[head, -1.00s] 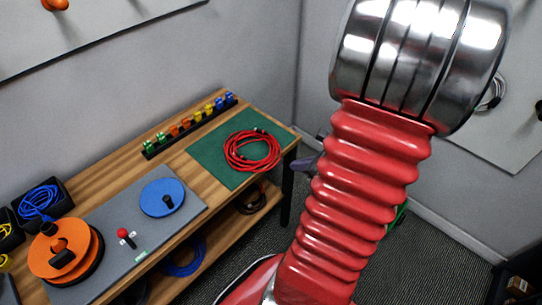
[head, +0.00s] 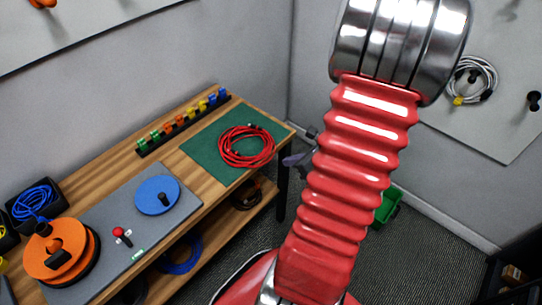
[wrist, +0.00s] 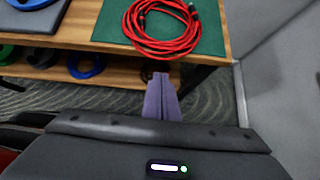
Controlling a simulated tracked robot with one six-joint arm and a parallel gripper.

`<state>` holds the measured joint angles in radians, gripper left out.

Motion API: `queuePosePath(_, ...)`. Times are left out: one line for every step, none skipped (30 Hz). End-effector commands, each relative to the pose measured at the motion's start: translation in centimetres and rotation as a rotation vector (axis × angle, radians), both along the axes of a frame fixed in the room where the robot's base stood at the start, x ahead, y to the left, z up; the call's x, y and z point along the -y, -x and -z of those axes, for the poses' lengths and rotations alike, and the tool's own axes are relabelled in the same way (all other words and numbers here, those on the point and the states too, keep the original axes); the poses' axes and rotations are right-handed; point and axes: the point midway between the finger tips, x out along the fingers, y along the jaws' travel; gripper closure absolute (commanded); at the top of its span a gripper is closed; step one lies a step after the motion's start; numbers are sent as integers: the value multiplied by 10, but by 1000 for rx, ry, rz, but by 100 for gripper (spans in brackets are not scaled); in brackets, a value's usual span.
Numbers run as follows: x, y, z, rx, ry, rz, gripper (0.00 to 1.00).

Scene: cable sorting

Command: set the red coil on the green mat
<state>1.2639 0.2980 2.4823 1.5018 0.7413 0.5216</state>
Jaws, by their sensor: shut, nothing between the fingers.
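The red coil (head: 247,146) lies flat on the green mat (head: 205,152) at the right end of the wooden bench. In the wrist view the red coil (wrist: 162,27) rests on the mat (wrist: 106,22), beyond my fingertips. My gripper (head: 297,160) is partly hidden behind my red arm in the head view, beside the bench's right end. In the wrist view my gripper (wrist: 160,78) shows its purple fingers together, empty, apart from the coil and in front of the bench edge.
A grey panel (head: 100,218) with a blue disc (head: 157,195) and an orange reel (head: 55,248) lies on the bench's left part. A rack of coloured clips (head: 183,122) stands along the back. A green bin (head: 388,206) is on the floor. A grey coil (head: 486,80) hangs on the wall.

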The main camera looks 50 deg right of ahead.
Motion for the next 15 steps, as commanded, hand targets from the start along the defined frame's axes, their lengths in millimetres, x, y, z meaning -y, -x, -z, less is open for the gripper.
queuePosePath(-1,-4,5,-1,-4,-2,100)
queuePosePath(-1,-7,7,-1,-4,-2,100)
queuePosePath(-2,-10,11,-2,-3,-3,100)
queuePosePath(-1,-12,13,-1,-3,-1,100)
queuePosePath(-1,-14,15,-2,-4,-2,100)
queuePosePath(-1,-18,18,-1,-3,-3,100)
queuePosePath(-1,-20,20,-2,-3,-3,100)
queuePosePath(-1,-22,23,-2,-4,-2,100)
queuePosePath(-1,-25,26,-2,-2,-2,100)
queuePosePath(-1,-28,29,-3,-1,-3,100)
queuePosePath(-1,-30,31,-2,-2,-2,100)
queuePosePath(-1,-33,34,-2,-3,-3,100)
queuePosePath(-1,-35,36,-2,-2,-2,100)
queuePosePath(-1,-38,38,-2,-3,-3,100)
queuePosePath(-1,-41,42,-2,-4,-2,100)
